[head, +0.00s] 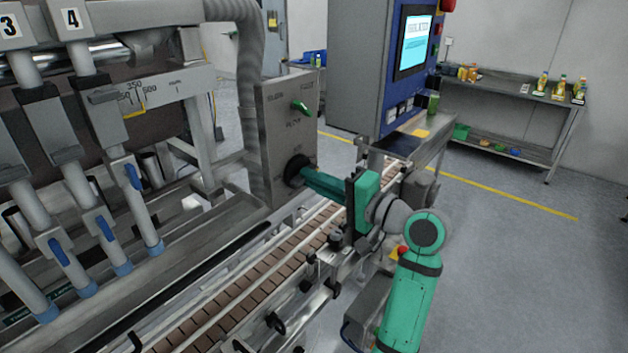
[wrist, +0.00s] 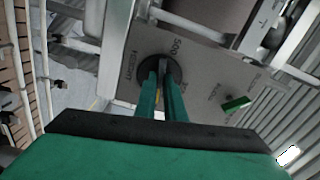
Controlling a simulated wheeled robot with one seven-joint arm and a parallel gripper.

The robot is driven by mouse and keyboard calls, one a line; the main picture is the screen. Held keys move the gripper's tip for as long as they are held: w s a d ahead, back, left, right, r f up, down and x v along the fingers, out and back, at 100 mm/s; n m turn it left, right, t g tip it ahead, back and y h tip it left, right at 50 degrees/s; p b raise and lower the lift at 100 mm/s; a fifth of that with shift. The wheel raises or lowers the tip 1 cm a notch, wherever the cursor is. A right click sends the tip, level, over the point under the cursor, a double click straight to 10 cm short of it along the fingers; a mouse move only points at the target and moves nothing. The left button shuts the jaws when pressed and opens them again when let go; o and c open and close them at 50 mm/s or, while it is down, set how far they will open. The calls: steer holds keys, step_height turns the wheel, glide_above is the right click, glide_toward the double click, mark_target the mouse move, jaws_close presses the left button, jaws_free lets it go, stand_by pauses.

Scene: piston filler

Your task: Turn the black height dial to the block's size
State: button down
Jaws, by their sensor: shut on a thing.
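The black height dial (head: 296,170) is on the lower part of a grey metal panel (head: 287,128), facing my arm. In the wrist view the dial (wrist: 148,71) is a round black knob with a label reading about 500 beside it. My gripper (head: 305,172) reaches it from the right, and its two green fingers are closed on the dial. In the wrist view the fingertips (wrist: 161,76) cover part of the dial. The block is not clearly identifiable.
A green selector handle (head: 300,106) sits above the dial on the same panel. A blue control cabinet (head: 357,65) with a lit screen stands right of it. The conveyor (head: 225,300) runs below my arm. Filling nozzles (head: 137,205) stand at left. Open floor lies at right.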

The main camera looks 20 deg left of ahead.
steer(key=c, duration=1.8)
jaws_free()
steer(key=shift+w, duration=0.1)
steer(key=shift+c, duration=0.2)
steer(key=shift+d, duration=0.1)
steer(key=v, duration=1.1)
